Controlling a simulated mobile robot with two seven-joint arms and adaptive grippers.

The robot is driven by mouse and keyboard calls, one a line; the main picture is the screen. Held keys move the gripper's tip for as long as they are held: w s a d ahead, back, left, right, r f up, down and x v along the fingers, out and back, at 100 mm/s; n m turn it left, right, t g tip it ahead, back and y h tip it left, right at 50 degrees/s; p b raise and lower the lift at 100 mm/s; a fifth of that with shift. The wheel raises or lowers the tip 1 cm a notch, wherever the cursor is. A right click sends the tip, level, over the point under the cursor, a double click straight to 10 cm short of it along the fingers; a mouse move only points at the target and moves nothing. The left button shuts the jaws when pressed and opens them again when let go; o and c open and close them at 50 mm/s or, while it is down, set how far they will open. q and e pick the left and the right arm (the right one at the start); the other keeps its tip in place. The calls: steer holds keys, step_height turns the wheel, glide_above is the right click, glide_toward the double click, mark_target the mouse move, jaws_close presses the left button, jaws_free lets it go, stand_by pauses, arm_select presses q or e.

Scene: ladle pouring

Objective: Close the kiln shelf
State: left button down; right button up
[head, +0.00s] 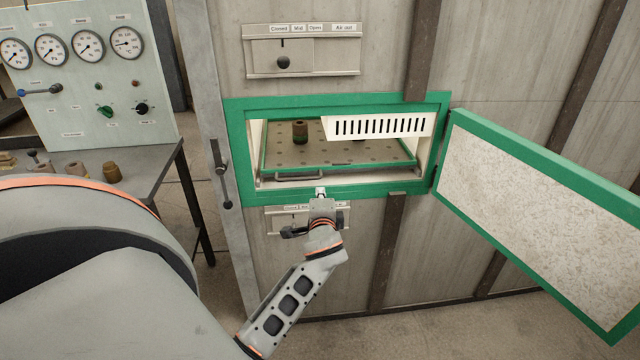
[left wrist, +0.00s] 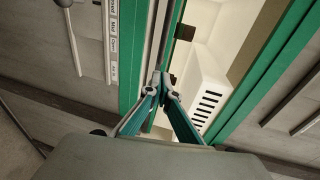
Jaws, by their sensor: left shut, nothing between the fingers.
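The kiln shelf (head: 345,157), a brown perforated plate with a green edge, lies inside the green-framed kiln opening (head: 238,150). Its grey bar handle (head: 299,176) is at the front left. A brown cylindrical piece (head: 300,131) stands on the shelf. My left gripper (head: 320,194) is in front of the lower green frame, just below the shelf's front edge, to the right of the handle's middle. Its fingertips are together and empty; they also show in the left wrist view (left wrist: 160,80) near the opening's edge. Whether they touch the shelf is unclear. My right gripper is out of view.
The kiln door (head: 545,215) stands wide open to the right. A white slotted panel (head: 378,126) hangs in the opening's upper right. An air slider (head: 283,62) is above the opening. A gauge panel (head: 85,75) and a table with small parts stand left.

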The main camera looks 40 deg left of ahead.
arm_select(q)
glide_toward(318, 169)
steer(key=shift+w+a+f+b, duration=0.3)
steer(key=shift+w+a+f, duration=0.4)
steer(key=shift+w, duration=0.2)
steer(key=x, duration=0.5)
steer(key=shift+s+a+r, duration=0.1)
steer(key=shift+r, duration=0.4)
steer(key=shift+a+r, duration=0.1)
